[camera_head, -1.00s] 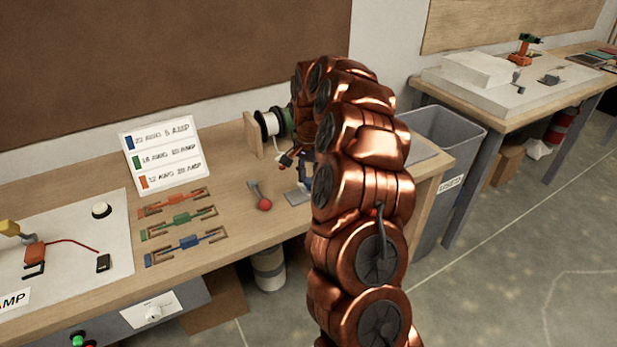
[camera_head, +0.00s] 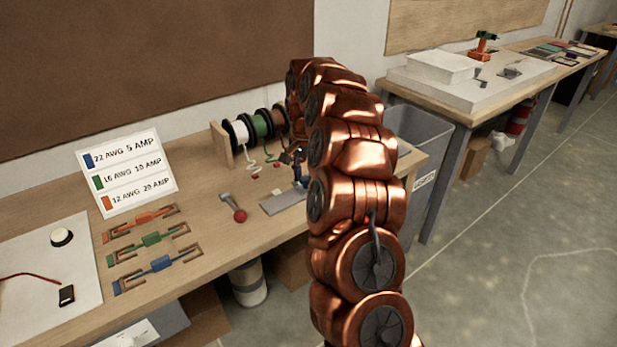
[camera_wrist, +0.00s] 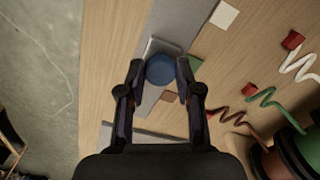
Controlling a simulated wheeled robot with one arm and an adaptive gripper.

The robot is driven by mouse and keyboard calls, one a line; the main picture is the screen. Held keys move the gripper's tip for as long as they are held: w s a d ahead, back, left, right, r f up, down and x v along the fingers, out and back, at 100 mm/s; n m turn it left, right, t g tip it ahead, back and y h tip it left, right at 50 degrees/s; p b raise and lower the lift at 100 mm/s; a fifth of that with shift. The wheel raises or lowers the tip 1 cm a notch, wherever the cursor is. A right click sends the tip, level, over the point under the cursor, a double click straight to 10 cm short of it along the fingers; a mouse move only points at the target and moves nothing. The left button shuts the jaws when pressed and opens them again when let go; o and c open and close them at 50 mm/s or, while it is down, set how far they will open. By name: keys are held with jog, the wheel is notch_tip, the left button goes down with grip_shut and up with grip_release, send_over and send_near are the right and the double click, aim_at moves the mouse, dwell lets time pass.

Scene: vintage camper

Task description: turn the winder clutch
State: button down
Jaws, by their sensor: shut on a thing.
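A round blue knob (camera_wrist: 160,69), apparently the winder clutch, sits over a grey metal strip in the wrist view. My gripper (camera_wrist: 158,76) has its two dark fingers on either side of the knob and is shut on it. The fingers cover parts of the knob's sides. In the head view, a grey plate (camera_head: 275,205) lies near the bench's front edge, and my copper-coloured arm hides most of the gripper and the knob. Whether the knob has turned cannot be told.
Wire spools (camera_head: 258,132) with white, green and brown wire stand behind the plate, their loose ends on the bench. A lever with a red ball (camera_head: 239,215) is to the left. A label card (camera_head: 128,172) stands farther left. A grey bin (camera_head: 418,135) is beyond the bench's right end.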

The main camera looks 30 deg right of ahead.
aim_at(304, 179)
jog(key=c, duration=0.8)
grip_release()
jog(key=shift+o, duration=0.2)
notch_tip(304, 179, up, 12)
dwell(0.4)
